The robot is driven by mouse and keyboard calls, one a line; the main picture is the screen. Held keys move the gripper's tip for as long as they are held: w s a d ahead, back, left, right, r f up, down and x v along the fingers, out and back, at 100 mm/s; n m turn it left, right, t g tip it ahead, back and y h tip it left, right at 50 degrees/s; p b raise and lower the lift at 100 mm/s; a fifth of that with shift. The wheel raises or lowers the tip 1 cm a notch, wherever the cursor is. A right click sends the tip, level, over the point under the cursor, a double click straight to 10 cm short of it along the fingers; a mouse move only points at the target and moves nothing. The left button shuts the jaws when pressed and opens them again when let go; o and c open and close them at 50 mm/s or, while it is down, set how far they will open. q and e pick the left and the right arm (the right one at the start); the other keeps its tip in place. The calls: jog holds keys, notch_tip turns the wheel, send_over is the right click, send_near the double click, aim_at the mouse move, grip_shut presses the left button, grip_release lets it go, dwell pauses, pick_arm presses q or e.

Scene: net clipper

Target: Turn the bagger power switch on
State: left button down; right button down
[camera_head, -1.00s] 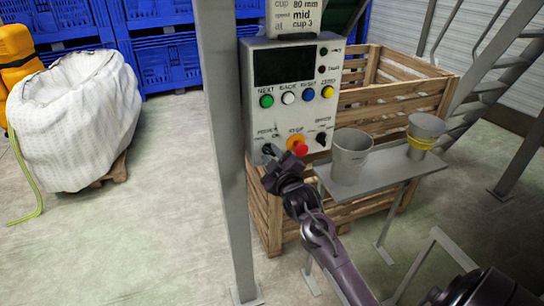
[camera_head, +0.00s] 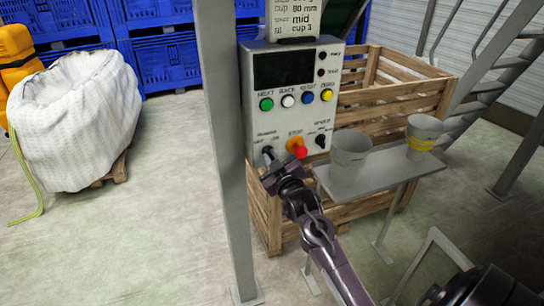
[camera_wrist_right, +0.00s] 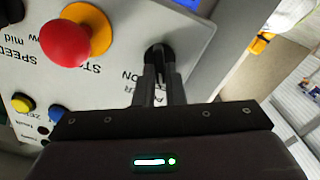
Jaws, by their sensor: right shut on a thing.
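The grey control panel (camera_head: 290,90) stands behind the post, with the black bagger power switch (camera_head: 267,153) at its lower left. My right gripper (camera_head: 268,162) reaches it from the front. In the right wrist view the fingers (camera_wrist_right: 160,84) are closed around the black switch (camera_wrist_right: 157,54), one on each side. The fingers partly hide the switch, and its exact setting is hard to read. The left gripper is not in view.
A red stop button (camera_head: 298,148) on an orange base sits just right of the switch, with a black speed knob (camera_head: 320,141) beyond. A shelf (camera_head: 400,170) with two buckets is at right. A grey post (camera_head: 222,130) stands close at left.

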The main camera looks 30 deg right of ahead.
jog(key=m+p, duration=0.1)
jog(key=m, duration=0.2)
jog(key=shift+r, duration=0.1)
jog(key=m+p, duration=0.1)
jog(key=m, duration=0.3)
jog(key=shift+a+r+p, duration=0.1)
jog(key=shift+a+p, duration=0.1)
jog(key=shift+p, duration=0.1)
jog(key=shift+w+a+r+m+p, duration=0.1)
jog(key=shift+m+p, duration=0.45)
jog(key=shift+m, duration=1.2)
jog(key=shift+w+a+m+p, duration=0.1)
jog(key=shift+m+p, duration=0.45)
jog(key=shift+m, duration=1.2)
jog(key=c, duration=1.5)
grip_release()
jog(key=shift+a, duration=0.1)
jog(key=shift+s+d+m, duration=0.15)
jog(key=shift+d+m, duration=0.1)
jog(key=shift+m, duration=0.05)
